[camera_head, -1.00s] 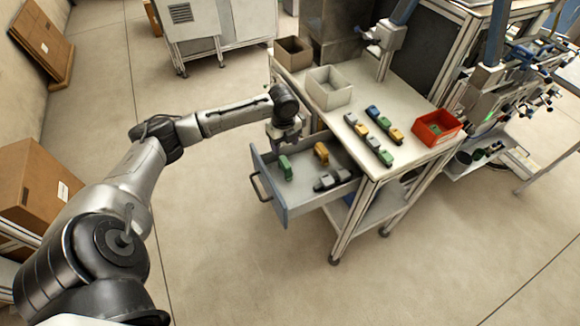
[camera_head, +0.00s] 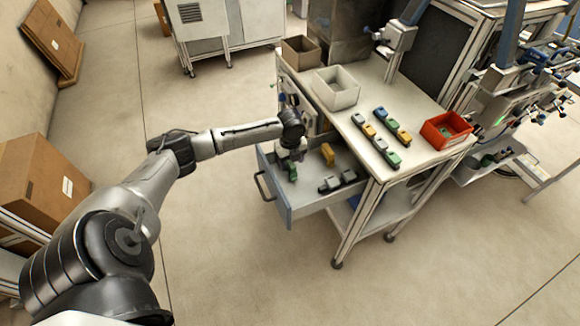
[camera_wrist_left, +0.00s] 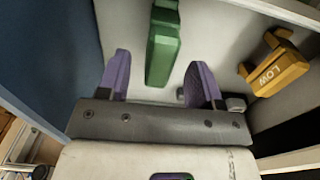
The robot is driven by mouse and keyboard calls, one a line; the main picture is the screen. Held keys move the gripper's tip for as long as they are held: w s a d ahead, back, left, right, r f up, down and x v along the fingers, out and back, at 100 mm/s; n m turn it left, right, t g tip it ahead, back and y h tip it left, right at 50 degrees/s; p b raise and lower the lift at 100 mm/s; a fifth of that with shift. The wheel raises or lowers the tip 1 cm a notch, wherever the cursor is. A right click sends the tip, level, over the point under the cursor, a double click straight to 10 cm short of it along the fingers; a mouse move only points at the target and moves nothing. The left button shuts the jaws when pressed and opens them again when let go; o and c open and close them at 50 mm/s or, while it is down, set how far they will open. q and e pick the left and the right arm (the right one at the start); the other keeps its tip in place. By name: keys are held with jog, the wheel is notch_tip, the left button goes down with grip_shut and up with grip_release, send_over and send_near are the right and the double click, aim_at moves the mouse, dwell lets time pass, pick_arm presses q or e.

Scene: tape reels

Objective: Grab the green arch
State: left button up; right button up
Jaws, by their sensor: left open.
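The green arch (camera_head: 293,173) lies in the open drawer, near its front left, partly hidden by my left gripper (camera_head: 289,154) above it. In the left wrist view the green arch (camera_wrist_left: 163,45) shows ahead of and between the two purple fingers of my left gripper (camera_wrist_left: 161,82). The fingers are spread, with a gap on either side of the arch, and hold nothing. How far the fingertips are above the drawer floor is hard to tell. My right gripper is not in view.
A yellow arch (camera_head: 328,153) marked LOW (camera_wrist_left: 275,72) and dark grey pieces (camera_head: 337,182) share the drawer (camera_head: 300,203). On the worktop stand several coloured pieces (camera_head: 380,143), a red bin (camera_head: 445,130) and a light grey bin (camera_head: 336,90). The floor left of the drawer is clear.

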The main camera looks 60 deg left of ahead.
pick_arm(q)
notch_tip(320, 180, down, 5)
jog(key=shift+s+r+b, duration=0.1)
jog(key=shift+b, duration=0.55)
jog(key=shift+a, duration=0.1)
jog(key=shift+c, duration=0.4)
jog(key=c, duration=1)
jog(key=shift+o, duration=0.2)
jog(key=shift+r, duration=0.1)
